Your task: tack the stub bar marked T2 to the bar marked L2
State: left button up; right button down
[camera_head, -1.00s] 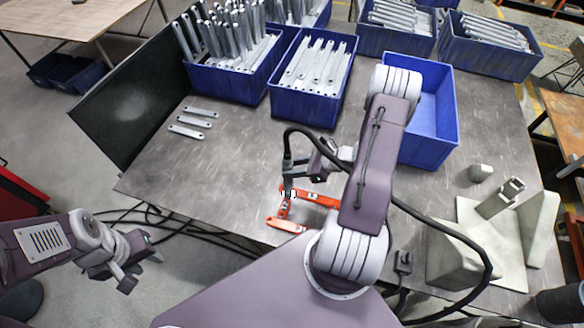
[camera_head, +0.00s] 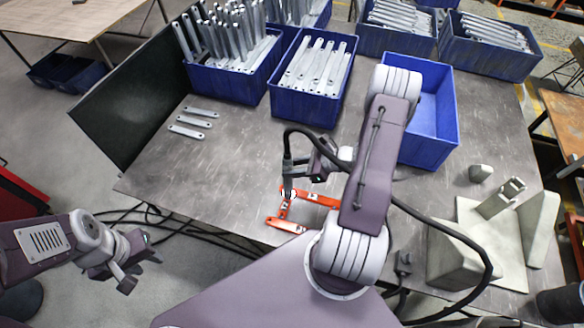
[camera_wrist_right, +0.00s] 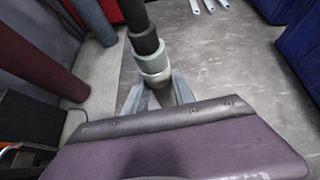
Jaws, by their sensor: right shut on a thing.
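My right gripper (camera_wrist_right: 157,92) is shut on a welding torch (camera_wrist_right: 146,42), a dark and pale-green cylinder between its fingers. In the head view the torch (camera_head: 288,168) points down, with its tip close above or at the far end of orange-red bar-like pieces (camera_head: 290,226) near the table's front edge. These pieces form an angled shape with small pale and dark marks. I cannot read T2 or L2 on any of them, and my right arm hides part of the right side. My left gripper (camera_head: 126,277) hangs off the table at left; its fingers are too small to judge.
Three loose grey bars (camera_head: 190,124) lie at the table's left. Blue bins (camera_head: 312,108) of grey bars stand along the back. An empty blue bin (camera_head: 447,112) is right of my arm. Pale blocks (camera_head: 452,262) stand at the right. The left-centre tabletop is clear.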

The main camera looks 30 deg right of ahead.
aim_at(292, 158)
dwell(0.3)
notch_tip(292, 158, up, 5)
jog(key=p, duration=0.4)
jog(key=shift+r, duration=0.1)
dwell(0.4)
